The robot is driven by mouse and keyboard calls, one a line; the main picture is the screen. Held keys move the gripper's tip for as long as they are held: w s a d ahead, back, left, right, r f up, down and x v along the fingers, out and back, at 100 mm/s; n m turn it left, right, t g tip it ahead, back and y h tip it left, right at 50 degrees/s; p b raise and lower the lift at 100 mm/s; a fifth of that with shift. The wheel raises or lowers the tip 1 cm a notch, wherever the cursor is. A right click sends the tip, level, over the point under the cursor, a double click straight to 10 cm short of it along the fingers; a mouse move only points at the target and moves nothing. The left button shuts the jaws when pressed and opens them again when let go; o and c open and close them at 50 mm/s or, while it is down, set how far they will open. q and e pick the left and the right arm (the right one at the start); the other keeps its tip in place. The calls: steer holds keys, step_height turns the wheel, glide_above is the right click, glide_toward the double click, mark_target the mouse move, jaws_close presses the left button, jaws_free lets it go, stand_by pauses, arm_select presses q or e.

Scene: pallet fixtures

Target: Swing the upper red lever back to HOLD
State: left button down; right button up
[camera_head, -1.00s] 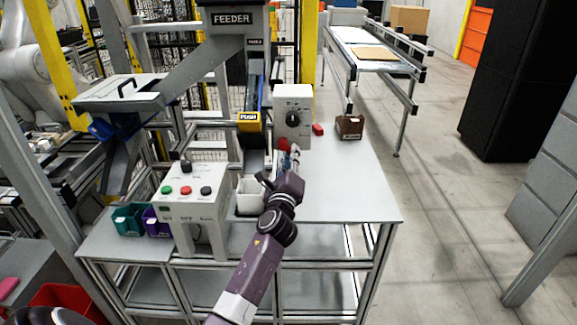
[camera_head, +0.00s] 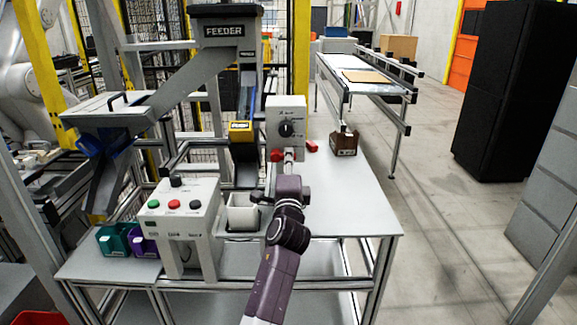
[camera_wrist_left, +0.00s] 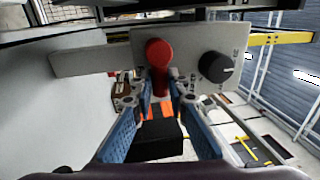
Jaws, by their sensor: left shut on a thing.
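The grey control box (camera_head: 286,118) stands at the back of the table with a black dial on its face. A red lever (camera_head: 277,155) shows low at its front, beside my left gripper (camera_head: 289,158). In the left wrist view the red lever's rounded head (camera_wrist_left: 158,52) stands in front of the box's face, left of the black dial (camera_wrist_left: 215,66). The fingertips of my left gripper (camera_wrist_left: 157,90) are closed around the lever's lower part. The lever's base and any HOLD mark cannot be made out. My right gripper is out of view.
A red piece (camera_head: 312,146) and a brown bin (camera_head: 344,143) are right of the box. A button panel (camera_head: 180,210), teal bin (camera_head: 115,240) and white container (camera_head: 243,213) are to the left. The feeder chute (camera_head: 242,150) rises behind. The table's right side (camera_head: 350,200) is clear.

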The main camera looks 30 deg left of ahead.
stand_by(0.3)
arm_select(q)
steer(key=c, duration=1.9)
jaws_free()
steer(key=v, duration=0.7)
steer(key=shift+s, duration=0.3)
steer(key=shift+d+f, duration=0.1)
steer(key=shift+f, duration=0.05)
